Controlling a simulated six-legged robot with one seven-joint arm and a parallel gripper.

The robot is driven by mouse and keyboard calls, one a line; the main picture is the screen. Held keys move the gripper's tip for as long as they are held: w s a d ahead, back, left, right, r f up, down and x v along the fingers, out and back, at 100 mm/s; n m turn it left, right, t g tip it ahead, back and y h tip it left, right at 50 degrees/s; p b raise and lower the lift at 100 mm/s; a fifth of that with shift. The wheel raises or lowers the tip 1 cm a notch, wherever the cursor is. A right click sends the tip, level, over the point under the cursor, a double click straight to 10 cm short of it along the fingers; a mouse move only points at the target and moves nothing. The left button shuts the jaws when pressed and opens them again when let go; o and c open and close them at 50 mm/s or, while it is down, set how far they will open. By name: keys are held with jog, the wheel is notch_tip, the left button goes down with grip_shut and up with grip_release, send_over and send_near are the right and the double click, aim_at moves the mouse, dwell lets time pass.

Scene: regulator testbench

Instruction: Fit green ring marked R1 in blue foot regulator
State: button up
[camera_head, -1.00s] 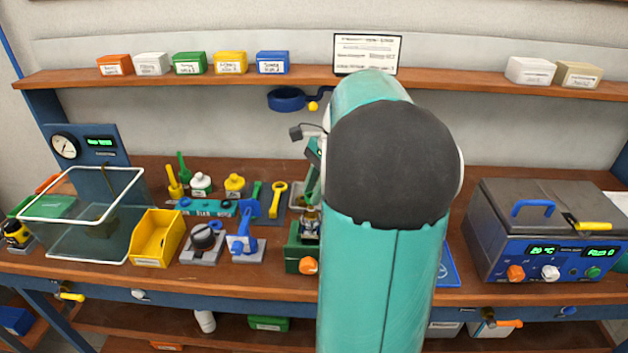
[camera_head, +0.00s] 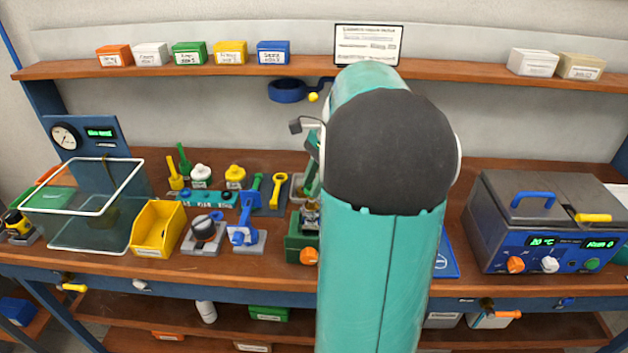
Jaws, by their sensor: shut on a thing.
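My arm fills the middle of the view and hides most of my gripper (camera_head: 310,188). Only a narrow green and white part of it shows at the arm's left edge, above a green vise (camera_head: 297,243) with an orange knob. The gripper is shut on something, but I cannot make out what. A small metallic body (camera_head: 310,215) sits at the top of the vise, partly hidden by the arm. I cannot tell whether it is the blue foot regulator. The green ring marked R1 cannot be picked out, and no R1 marking is legible.
Left of the vise stand a blue fixture (camera_head: 243,234), a black-knobbed block (camera_head: 204,233), a yellow bin (camera_head: 158,228) and a clear tank (camera_head: 100,218). Tools and bottles stand behind them. A blue-grey bath (camera_head: 540,215) stands at right. Small boxes line the shelf (camera_head: 180,75).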

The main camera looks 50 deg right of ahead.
jog(key=shift+f, duration=1.95)
dwell(1.9)
jog(key=o, duration=1.5)
jog(key=shift+r, duration=0.15)
jog(key=shift+r, duration=3.85)
jog(key=shift+a, duration=0.1)
